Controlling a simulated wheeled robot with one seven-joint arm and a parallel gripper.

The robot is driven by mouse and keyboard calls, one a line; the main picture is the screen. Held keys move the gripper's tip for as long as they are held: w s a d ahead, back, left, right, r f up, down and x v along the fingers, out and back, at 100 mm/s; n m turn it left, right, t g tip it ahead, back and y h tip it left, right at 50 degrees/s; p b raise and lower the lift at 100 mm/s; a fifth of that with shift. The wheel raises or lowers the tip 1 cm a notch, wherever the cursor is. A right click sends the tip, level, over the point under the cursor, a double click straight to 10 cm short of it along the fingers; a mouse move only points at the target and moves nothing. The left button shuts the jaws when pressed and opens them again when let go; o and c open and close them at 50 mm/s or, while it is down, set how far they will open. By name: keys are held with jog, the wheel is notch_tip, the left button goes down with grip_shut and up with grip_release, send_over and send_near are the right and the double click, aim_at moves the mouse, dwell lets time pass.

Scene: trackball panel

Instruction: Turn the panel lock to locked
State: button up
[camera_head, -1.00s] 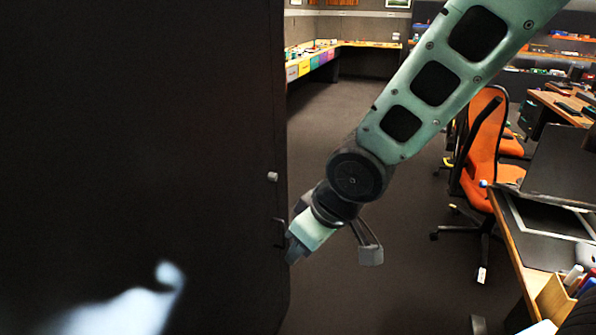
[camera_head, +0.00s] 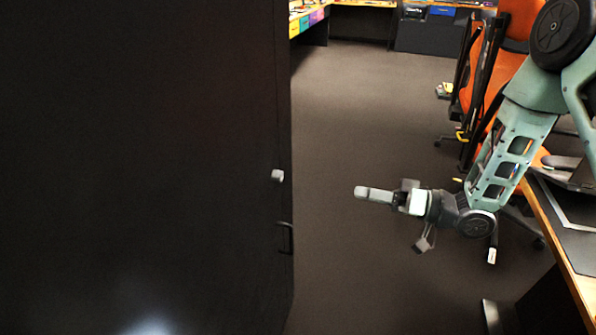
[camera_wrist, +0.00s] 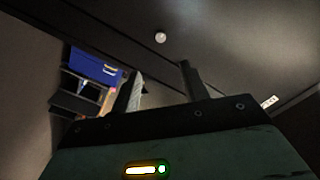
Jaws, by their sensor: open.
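The panel lock appears to be a small pale grey knob (camera_head: 277,175) on the dark panel (camera_head: 150,130), near its right edge. It also shows in the wrist view as a pale round knob (camera_wrist: 160,38), beyond and between my fingertips. Which way the knob is turned is too small to tell. My gripper (camera_head: 374,194) points left toward the panel, to the right of the knob and slightly lower in the head view. It is apart from the panel. In the wrist view my two fingers (camera_wrist: 161,72) stand apart with nothing between them.
A dark pull handle (camera_head: 286,238) sits below the knob at the panel's edge. Open floor (camera_head: 350,110) lies right of the panel. An orange chair (camera_head: 515,30) and a desk (camera_head: 570,240) stand at the right, close to my arm.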

aim_at(282, 177)
jog(key=p+x, duration=0.2)
jog(key=x, duration=1.5)
jog(key=shift+a, duration=0.15)
grip_shut()
